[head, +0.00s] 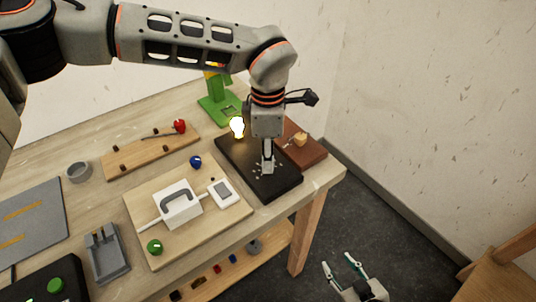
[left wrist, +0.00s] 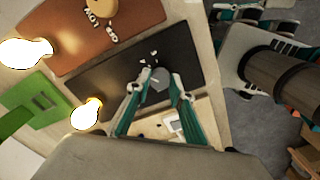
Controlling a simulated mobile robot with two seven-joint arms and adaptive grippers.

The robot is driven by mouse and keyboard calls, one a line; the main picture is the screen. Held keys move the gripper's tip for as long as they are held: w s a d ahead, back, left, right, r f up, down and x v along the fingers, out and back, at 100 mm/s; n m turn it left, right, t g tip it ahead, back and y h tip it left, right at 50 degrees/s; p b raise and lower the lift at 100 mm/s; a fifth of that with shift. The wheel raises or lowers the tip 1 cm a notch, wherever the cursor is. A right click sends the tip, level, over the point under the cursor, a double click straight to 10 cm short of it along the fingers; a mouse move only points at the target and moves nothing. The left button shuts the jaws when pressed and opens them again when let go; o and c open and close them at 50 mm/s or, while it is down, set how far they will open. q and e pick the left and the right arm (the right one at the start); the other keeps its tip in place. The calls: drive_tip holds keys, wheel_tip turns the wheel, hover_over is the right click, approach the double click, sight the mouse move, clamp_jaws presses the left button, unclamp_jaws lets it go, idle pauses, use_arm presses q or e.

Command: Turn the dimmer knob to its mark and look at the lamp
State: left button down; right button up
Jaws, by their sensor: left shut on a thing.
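My left gripper (head: 267,168) points down onto the black dimmer board (head: 284,188). It is shut on the grey dimmer knob (left wrist: 158,80), whose top shows between the fingertips in the left wrist view. White tick marks ring the knob; I cannot make out its pointer or which tick it faces. A bulb (head: 237,127) glows yellow-white beside the black board; it also glows in the left wrist view (left wrist: 87,112). A second bright glow (left wrist: 25,52) shows at that view's left edge. My right gripper (head: 338,264) is open and empty, low beyond the table's front edge.
A green stand (head: 218,112) is behind the board, partly hidden by my left arm. A brown board (head: 310,157) with a tan knob (head: 300,139) lies to the right. A wooden board (head: 150,245) with a white switch box (head: 178,207) lies front left.

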use_arm(q)
drive_tip(key=m+p, duration=0.1)
drive_tip(key=m, duration=0.4)
drive_tip(key=shift+w+r+m, duration=0.1)
drive_tip(key=shift+r+m, duration=0.05)
drive_tip(key=shift+m, duration=0.15)
drive_tip(key=m+p, duration=0.1)
drive_tip(key=m, duration=0.3)
drive_tip(key=shift+m, duration=0.3)
drive_tip(key=c, duration=1.8)
unclamp_jaws()
wheel_tip(320, 180, up, 12)
drive_tip(key=shift+f, duration=0.1)
